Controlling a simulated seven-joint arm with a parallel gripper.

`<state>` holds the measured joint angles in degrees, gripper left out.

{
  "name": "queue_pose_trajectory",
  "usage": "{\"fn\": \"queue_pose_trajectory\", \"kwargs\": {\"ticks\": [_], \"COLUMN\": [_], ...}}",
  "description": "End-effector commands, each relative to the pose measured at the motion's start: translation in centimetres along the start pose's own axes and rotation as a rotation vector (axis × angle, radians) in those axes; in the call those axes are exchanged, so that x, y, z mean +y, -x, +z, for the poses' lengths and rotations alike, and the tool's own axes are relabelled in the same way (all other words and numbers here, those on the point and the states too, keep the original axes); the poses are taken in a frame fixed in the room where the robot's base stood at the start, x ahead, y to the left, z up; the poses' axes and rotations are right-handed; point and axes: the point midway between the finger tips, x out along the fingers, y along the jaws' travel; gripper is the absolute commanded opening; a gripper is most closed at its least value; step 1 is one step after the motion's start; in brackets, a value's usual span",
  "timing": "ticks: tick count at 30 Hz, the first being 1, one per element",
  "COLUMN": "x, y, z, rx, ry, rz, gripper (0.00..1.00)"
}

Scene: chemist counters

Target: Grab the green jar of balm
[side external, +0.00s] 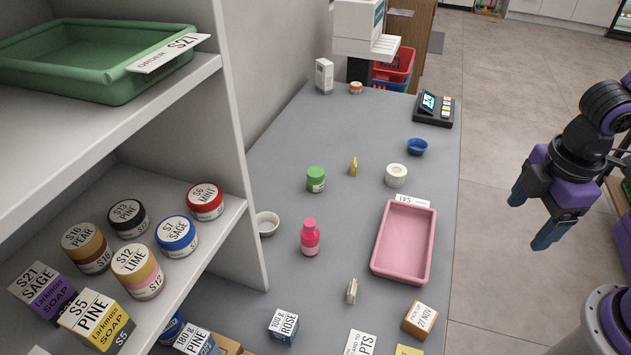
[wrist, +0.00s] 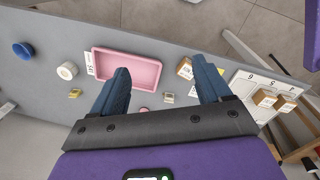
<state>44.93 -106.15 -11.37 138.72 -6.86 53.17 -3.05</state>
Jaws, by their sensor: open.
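The green jar of balm (side external: 316,179) stands upright on the grey counter, left of its middle in the side external view, with a pale label low on its side. I cannot make it out in the wrist view. My gripper (side external: 530,218) is open and empty. It hangs over the floor side, off the counter's right edge and well to the right of the jar.
A pink bottle (side external: 310,238) stands just in front of the jar. A yellow clip-like item (side external: 353,166) and a white roll (side external: 396,175) are right of it. A pink tray (side external: 404,242) lies between gripper and jar. Shelves (side external: 235,160) rise at left.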

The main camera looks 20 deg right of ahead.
Motion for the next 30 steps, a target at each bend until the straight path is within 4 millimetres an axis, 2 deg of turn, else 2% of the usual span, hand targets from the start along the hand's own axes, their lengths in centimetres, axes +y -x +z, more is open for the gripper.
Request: {"fn": "queue_pose_trajectory", "kwargs": {"ticks": [1, 6, 18, 24, 30], "x": [1.4, 6.5, 17.4, 21.8, 25.4], "y": [-0.2, -1.0, -3.9, -6.1, -8.8], "z": [-1.6, -6.5, -18.0, -23.3, -27.8], "rx": [-0.024, -0.112, -0.366, -0.515, -0.675], "ry": [0.041, 0.2, 0.579, 0.772, 0.966], "rz": [0.038, 0.173, 0.44, 0.546, 0.635], "gripper": [0.77, 0.77, 0.77, 0.77, 0.77]}}
